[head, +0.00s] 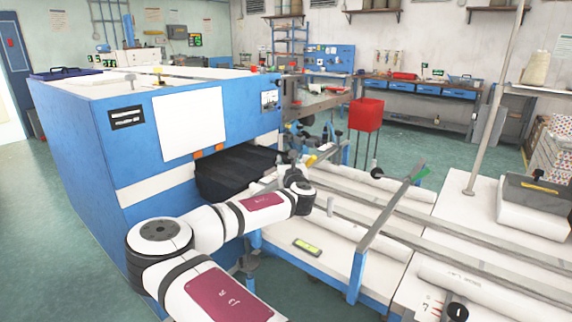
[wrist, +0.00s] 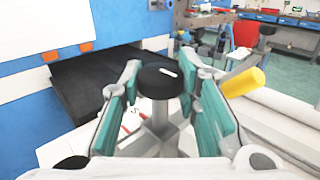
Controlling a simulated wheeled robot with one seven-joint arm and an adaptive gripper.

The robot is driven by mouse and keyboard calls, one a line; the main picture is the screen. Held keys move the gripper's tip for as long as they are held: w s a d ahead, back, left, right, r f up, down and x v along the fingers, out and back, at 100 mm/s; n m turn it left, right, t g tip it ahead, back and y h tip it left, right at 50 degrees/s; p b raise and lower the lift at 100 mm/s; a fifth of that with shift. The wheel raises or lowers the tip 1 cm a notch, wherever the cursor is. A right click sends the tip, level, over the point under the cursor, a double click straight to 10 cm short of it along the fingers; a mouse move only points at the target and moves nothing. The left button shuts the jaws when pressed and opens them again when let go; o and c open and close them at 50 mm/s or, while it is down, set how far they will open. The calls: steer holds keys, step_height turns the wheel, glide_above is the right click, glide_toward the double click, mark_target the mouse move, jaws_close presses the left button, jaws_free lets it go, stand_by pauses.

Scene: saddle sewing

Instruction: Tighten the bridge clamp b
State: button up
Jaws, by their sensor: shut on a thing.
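In the wrist view, a black round knob (wrist: 158,82) with a white mark sits on a grey post (wrist: 160,118). I take it to be the bridge clamp's knob, but no letter shows on it. My gripper (wrist: 168,78) has its teal-padded fingers on either side of the knob and post and is shut on it. The exact contact is hard to see. A yellow-ended handle (wrist: 243,82) sticks out just right of the right finger. In the head view, my wrist hides most of the clamp area, and the yellow handle (head: 311,161) shows beyond it.
A blue and white machine (head: 80,150) stands at left, with dark cloth (head: 225,180) at its opening. Pale rails and white rolls (head: 350,183) lie on the bench at right. A red box (head: 366,114) stands behind. Open floor lies further back.

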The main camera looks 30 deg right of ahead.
steer(key=m+g+h+b, duration=0.2)
steer(key=h, duration=0.1)
steer(key=m+g+h+b, duration=0.2)
steer(key=shift+w+a+f+m+h, duration=0.1)
steer(key=shift+w+f+m+h, duration=0.1)
steer(key=shift+m+h, duration=0.15)
steer(key=m+g+h+b, duration=0.2)
steer(key=g, duration=0.1)
steer(key=m+g+h+b, duration=0.2)
steer(key=m+g, duration=0.1)
steer(key=g, duration=0.1)
steer(key=shift+r, duration=0.15)
steer(key=m+g+b, duration=0.2)
steer(key=g, duration=0.1)
steer(key=m+g+h+b, duration=0.1)
steer(key=m+g, duration=0.1)
steer(key=g, duration=0.2)
steer(key=shift+d+m+b, duration=0.2)
steer(key=shift+m+b, duration=0.15)
steer(key=shift+b, duration=0.05)
steer(key=m+g+b, duration=0.1)
steer(key=g, duration=0.1)
steer(key=m+g+y+b, duration=0.1)
steer(key=g+b, duration=0.1)
steer(key=shift+s+m+g, duration=0.15)
steer(key=shift+m+g, duration=0.15)
steer(key=shift+m, duration=0.1)
steer(key=shift+s+m+g+y+b, duration=0.1)
steer(key=shift+m+g+y+b, duration=0.2)
steer(key=shift+g, duration=0.1)
